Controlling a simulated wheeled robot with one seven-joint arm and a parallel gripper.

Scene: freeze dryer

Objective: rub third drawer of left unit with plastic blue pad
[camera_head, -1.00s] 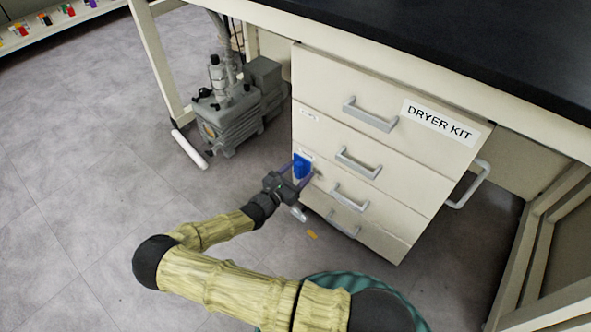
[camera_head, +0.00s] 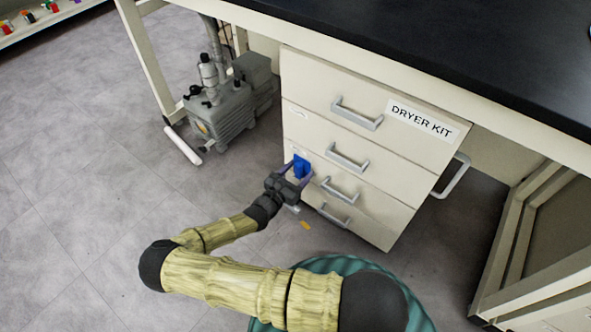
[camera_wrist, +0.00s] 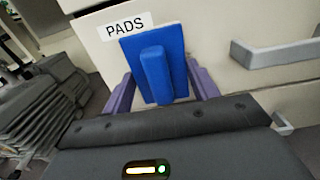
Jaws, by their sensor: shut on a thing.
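The blue pad (camera_head: 301,168) is held between the purple fingers of my gripper (camera_head: 299,174), which is shut on it. In the wrist view the pad (camera_wrist: 157,68) shows as a flat blue plate with a raised grip. The pad is at the left part of the third drawer (camera_head: 318,178) of the white drawer unit; I cannot tell for certain whether it touches the front. In the wrist view a "PADS" label (camera_wrist: 125,27) is just above and left of the pad. The drawer's handle (camera_wrist: 275,52) is to the right. The drawers look closed.
A grey pump (camera_head: 222,105) stands on the floor left of the unit. The black bench top (camera_head: 450,50) overhangs the drawers. A large handle (camera_head: 452,176) sticks out at the unit's right side. A small orange piece (camera_head: 304,225) lies on the floor. Floor at left is clear.

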